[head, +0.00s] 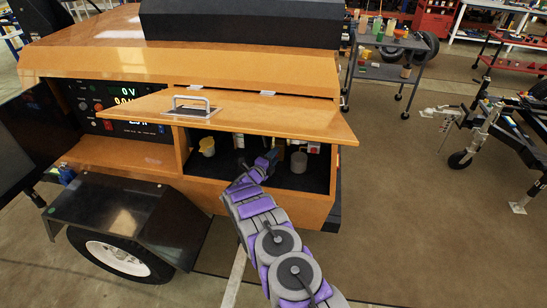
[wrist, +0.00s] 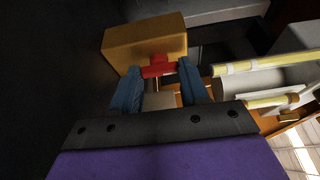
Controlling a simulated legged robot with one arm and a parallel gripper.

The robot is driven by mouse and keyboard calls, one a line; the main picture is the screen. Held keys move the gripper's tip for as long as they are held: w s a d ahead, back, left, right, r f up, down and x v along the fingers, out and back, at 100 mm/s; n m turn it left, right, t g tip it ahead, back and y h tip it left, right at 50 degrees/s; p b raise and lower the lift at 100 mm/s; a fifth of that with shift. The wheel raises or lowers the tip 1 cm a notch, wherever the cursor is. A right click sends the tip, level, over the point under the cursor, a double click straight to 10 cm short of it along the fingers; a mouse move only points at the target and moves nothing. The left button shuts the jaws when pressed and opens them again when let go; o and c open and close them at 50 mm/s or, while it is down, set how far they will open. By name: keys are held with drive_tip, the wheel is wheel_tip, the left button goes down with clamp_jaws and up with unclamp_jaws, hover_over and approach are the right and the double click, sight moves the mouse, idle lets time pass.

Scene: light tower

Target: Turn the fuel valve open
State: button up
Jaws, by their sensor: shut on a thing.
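The fuel valve's red handle (wrist: 159,68) shows in the wrist view between the two blue fingers of my gripper (wrist: 158,90). The fingers are shut on it, one at each side. The handle sits in front of a yellow-orange block (wrist: 145,42). In the head view my gripper (head: 267,160) reaches into the open compartment of the orange light tower (head: 245,205), under its raised door (head: 235,117). The valve is hidden there behind my arm and gripper.
A yellow cup (head: 207,146) and a grey cylinder (head: 299,162) stand inside the compartment. Yellow-and-white tubes (wrist: 260,65) run close to the right finger. A control panel (head: 115,108) is left of the compartment. Open floor (head: 420,220) lies to the right.

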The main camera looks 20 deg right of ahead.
drive_tip(key=shift+a, duration=0.2)
drive_tip(key=m+p, duration=0.1)
drive_tip(key=p, duration=0.1)
drive_tip(key=m+y+p, duration=0.1)
drive_tip(key=shift+r+m+p, duration=0.25)
drive_tip(key=shift+m+p, duration=0.05)
drive_tip(key=shift+p, duration=0.05)
drive_tip(key=m+y+p, duration=0.1)
drive_tip(key=m+p, duration=0.2)
drive_tip(key=p, duration=0.1)
drive_tip(key=shift+d+r+y, duration=0.1)
drive_tip(key=shift+r+y, duration=0.05)
drive_tip(key=shift+y, duration=0.25)
drive_tip(key=m+y+p, duration=0.1)
drive_tip(key=m+p, duration=0.1)
drive_tip(key=p, duration=0.2)
drive_tip(key=shift+d+r, duration=0.1)
drive_tip(key=shift+r, duration=0.1)
drive_tip(key=m+y+p, duration=0.1)
drive_tip(key=m+p, duration=0.1)
drive_tip(key=p, duration=0.4)
drive_tip(key=shift+s+d+y+p, duration=0.1)
drive_tip(key=shift+s+y+p, duration=0.05)
drive_tip(key=shift+y+p, duration=0.25)
drive_tip(key=shift+d+f+m+t+y+p, duration=0.15)
drive_tip(key=shift+m+t+y+p, duration=0.45)
drive_tip(key=shift+m+p, duration=0.55)
drive_tip(key=shift+m+y, duration=0.3)
drive_tip(key=shift+m, duration=0.25)
drive_tip(key=shift+f, duration=0.1)
